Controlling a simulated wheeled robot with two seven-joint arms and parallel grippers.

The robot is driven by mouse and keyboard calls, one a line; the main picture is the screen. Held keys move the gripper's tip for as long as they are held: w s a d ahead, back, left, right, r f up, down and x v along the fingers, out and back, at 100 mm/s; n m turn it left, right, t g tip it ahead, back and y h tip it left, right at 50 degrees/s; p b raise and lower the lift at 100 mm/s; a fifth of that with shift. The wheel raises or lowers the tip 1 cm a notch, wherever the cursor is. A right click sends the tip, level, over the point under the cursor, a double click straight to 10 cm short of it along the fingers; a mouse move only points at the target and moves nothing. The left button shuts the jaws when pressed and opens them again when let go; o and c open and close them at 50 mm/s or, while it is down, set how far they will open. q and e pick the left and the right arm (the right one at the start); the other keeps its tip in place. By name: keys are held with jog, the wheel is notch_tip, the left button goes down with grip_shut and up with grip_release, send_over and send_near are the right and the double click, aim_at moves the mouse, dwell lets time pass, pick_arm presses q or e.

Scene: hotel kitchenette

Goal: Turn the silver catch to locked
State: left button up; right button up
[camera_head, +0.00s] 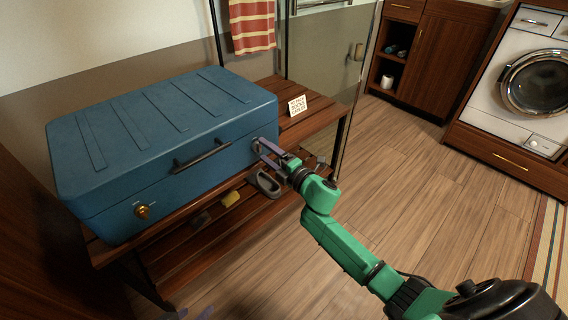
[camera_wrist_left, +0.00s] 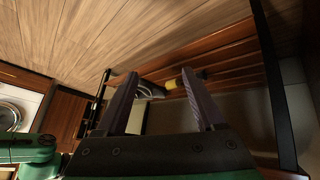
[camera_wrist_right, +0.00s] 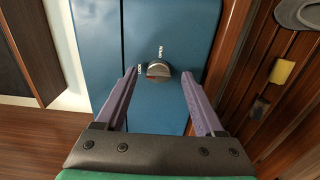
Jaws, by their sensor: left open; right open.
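A blue suitcase (camera_head: 165,140) lies closed on a slatted wooden bench. A brass catch (camera_head: 142,211) is at the left of the front. My left gripper (camera_wrist_left: 162,95) is open and empty, low by the bench.
The case has a dark handle (camera_head: 202,156). A small printed card (camera_head: 297,105) stands on the bench (camera_head: 318,122). On the lower shelf are a yellow item (camera_head: 230,198) and a grey looped item (camera_head: 267,184). A glass panel stands behind; the wooden floor (camera_head: 420,180) is clear.

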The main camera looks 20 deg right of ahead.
pick_arm(q)
jog(key=s+a+r+g+y+p, duration=0.2)
jog(key=s+a+r, duration=0.1)
jog(key=a, duration=0.2)
jog(key=shift+r+g, duration=0.25)
jog(key=shift+g, duration=0.15)
pick_arm(e)
jog(key=v, duration=1.3)
